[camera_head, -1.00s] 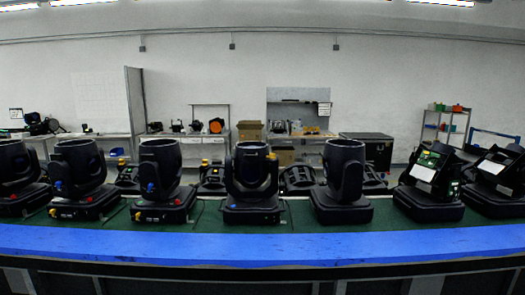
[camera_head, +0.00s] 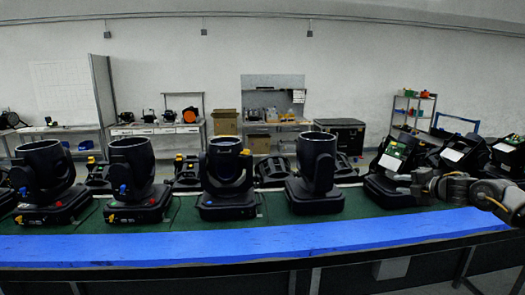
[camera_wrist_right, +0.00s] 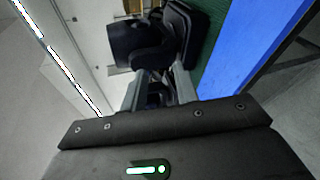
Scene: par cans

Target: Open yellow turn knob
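Small yellow knobs show in the head view. One yellow knob (camera_head: 110,217) is low on the front of a black lamp (camera_head: 132,165) left of centre, and another (camera_head: 21,219) is on the base of the lamp at the far left. My right gripper (camera_head: 398,180) comes in from the right, in front of the lamp with an open panel (camera_head: 387,160), well away from those knobs. In the right wrist view, its fingers (camera_wrist_right: 160,76) are apart, with a dark lamp (camera_wrist_right: 150,42) beyond them. I cannot make out a yellow knob there. My left gripper is out of view.
The lamps stand in a row on a green mat (camera_head: 275,210) behind a blue table edge (camera_head: 250,244). More lamps stand behind, some with yellow parts (camera_head: 179,157). A workbench (camera_head: 280,127) and a shelf (camera_head: 412,112) are at the back.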

